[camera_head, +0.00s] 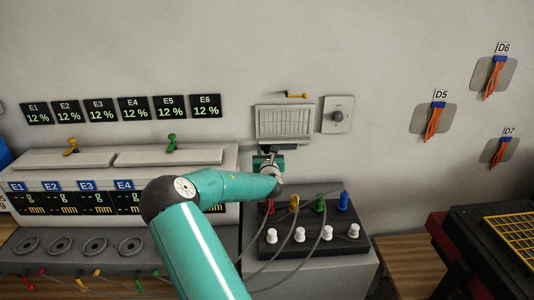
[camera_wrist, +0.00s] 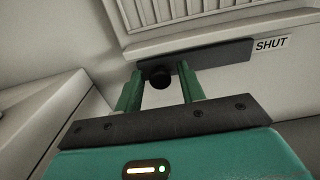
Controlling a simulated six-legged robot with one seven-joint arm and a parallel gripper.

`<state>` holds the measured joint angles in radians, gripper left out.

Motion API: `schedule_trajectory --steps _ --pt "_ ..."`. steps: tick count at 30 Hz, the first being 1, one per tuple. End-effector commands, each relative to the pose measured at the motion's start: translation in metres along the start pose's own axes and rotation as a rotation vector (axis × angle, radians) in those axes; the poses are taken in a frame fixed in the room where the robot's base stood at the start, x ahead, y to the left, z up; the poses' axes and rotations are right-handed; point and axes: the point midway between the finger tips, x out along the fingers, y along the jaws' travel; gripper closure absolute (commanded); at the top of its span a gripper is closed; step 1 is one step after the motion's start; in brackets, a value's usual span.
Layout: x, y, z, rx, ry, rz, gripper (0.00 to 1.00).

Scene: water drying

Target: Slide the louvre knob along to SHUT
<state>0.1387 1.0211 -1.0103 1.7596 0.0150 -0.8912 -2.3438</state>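The louvre (camera_head: 284,123) is a pale slatted panel on the wall; its lower edge also shows at the top of the wrist view (camera_wrist: 200,10). Below it runs a dark slide rail (camera_wrist: 222,55). The round black louvre knob (camera_wrist: 160,78) sits near the rail's left end. The SHUT label (camera_wrist: 271,44) is at the rail's right end. My gripper (camera_wrist: 160,69) is open, its green fingers on either side of the knob with a gap visible on each side. In the head view my gripper (camera_head: 268,163) is just below the louvre, and the knob cannot be made out.
A wall plate with a round dial (camera_head: 337,115) is right of the louvre, and a small yellow lever (camera_head: 296,95) is above it. Below stands a dark block (camera_head: 312,238) with coloured plugs, white knobs and grey cables. A bench with displays (camera_head: 110,200) is at left.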

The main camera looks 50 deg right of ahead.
Motion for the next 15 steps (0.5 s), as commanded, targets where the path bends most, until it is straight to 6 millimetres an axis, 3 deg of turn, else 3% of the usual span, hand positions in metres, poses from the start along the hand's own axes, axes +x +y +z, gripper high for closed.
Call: schedule_trajectory --steps 1,6,11,15 --pt "0.0 0.0 0.0 0.0 0.0 0.0 0.72" --pt "0.0 0.0 0.0 0.0 0.0 0.0 1.0" --pt "0.0 -0.002 0.0 0.0 0.0 -0.001 1.0" --pt "0.0 -0.022 0.0 -0.003 -0.001 -0.005 1.0"
